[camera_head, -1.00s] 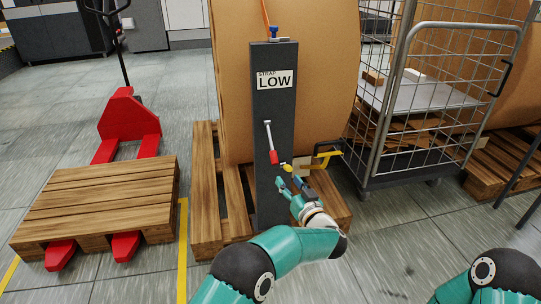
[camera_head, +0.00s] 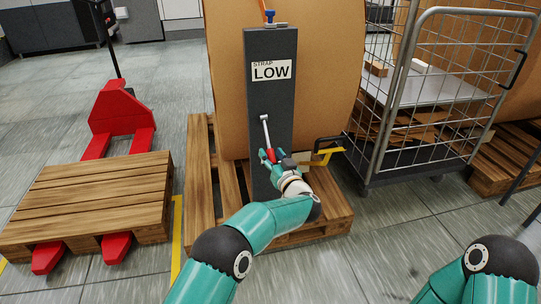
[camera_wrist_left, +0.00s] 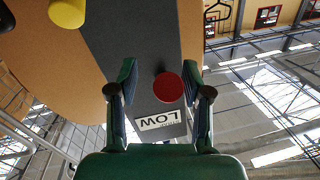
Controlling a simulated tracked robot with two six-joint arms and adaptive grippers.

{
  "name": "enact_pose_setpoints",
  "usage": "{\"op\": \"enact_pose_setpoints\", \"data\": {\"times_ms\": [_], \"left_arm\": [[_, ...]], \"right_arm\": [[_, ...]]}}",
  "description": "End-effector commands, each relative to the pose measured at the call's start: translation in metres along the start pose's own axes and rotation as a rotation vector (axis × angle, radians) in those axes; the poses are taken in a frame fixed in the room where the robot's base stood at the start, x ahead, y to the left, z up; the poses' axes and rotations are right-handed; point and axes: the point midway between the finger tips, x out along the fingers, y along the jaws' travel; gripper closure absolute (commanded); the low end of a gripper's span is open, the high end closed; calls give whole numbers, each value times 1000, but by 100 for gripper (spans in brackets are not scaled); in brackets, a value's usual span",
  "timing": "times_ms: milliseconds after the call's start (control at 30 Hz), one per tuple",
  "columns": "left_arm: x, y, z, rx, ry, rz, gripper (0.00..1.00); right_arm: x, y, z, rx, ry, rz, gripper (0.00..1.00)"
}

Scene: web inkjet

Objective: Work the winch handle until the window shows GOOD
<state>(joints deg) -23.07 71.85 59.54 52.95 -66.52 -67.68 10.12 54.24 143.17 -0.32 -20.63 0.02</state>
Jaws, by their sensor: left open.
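The winch handle (camera_head: 266,133) is a pale metal lever with a red grip on the front of a dark grey post (camera_head: 270,97). The window (camera_head: 271,70) near the top of the post reads STRAP LOW. My left gripper (camera_head: 268,156) is at the red grip, which partly hides behind it. In the left wrist view the round red grip end (camera_wrist_left: 168,87) lies between the two open fingers, nearer the right one. I cannot tell whether they touch it. The window also shows there, upside down (camera_wrist_left: 161,121). The right gripper is out of view; only my right arm shows.
A large brown roll (camera_head: 325,60) on a wooden pallet (camera_head: 199,190) stands behind the post. A yellow handle (camera_head: 328,154) juts out right of my left gripper. A wire cage trolley (camera_head: 440,90) stands right, a red pallet truck (camera_head: 118,112) left.

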Motion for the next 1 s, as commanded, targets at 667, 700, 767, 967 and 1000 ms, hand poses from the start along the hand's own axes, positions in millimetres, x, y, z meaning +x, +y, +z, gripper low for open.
{"op": "enact_pose_setpoints", "data": {"times_ms": [667, 700, 767, 967, 1000], "left_arm": [[3, -8, 2, 1, -3, -11, 100], [2, -4, 1, 0, -3, -9, 100], [2, -6, 1, 1, -4, -9, 100], [1, -8, -4, 5, -22, -3, 100], [0, -8, -6, 6, -30, -1, 100]], "right_arm": [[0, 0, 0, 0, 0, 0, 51], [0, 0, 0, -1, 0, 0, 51], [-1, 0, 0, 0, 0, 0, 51], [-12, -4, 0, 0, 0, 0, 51], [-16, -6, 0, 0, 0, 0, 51]]}}
